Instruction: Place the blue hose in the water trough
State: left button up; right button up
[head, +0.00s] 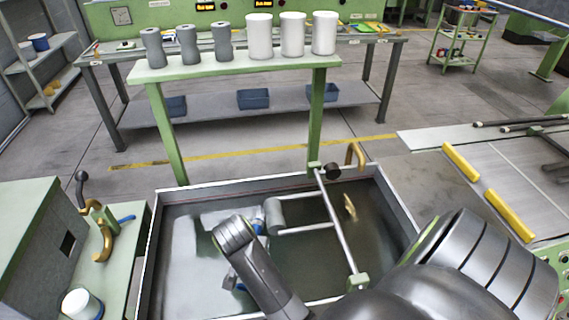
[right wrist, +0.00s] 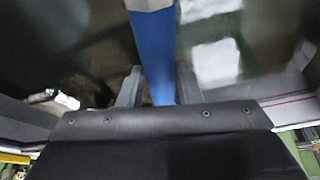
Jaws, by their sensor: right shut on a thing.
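The blue hose (right wrist: 150,48) runs between the two grey fingers of my right gripper (right wrist: 157,88) in the right wrist view. The gripper is shut on it, and a pale band shows at the hose's far end. In the head view, blue parts show on both sides of my grey arm link, one at its upper right (head: 259,225) and one at its lower left (head: 230,281). The arm hides the fingers there. The arm reaches over the water trough (head: 397,212), which holds dark, reflecting water. I cannot tell whether the hose touches the water. My left gripper is not in view.
A metal pipe frame (head: 338,228) crosses the trough to the right of my arm. A green stand (head: 120,250) with a brass hook and a white cup is at left. A green bench (head: 237,67) with grey and white cylinders stands behind. Yellow bars (head: 510,216) lie at right.

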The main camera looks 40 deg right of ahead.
jog(key=shift+d+m, duration=0.15)
jog(key=shift+m, duration=0.15)
jog(key=shift+f, duration=0.35)
notch_tip(320, 180, down, 9)
jog(key=shift+f+p, duration=0.2)
jog(key=shift+p, duration=0.2)
jog(key=shift+f, duration=0.1)
jog(key=o, duration=1)
jog(key=shift+o, duration=0.2)
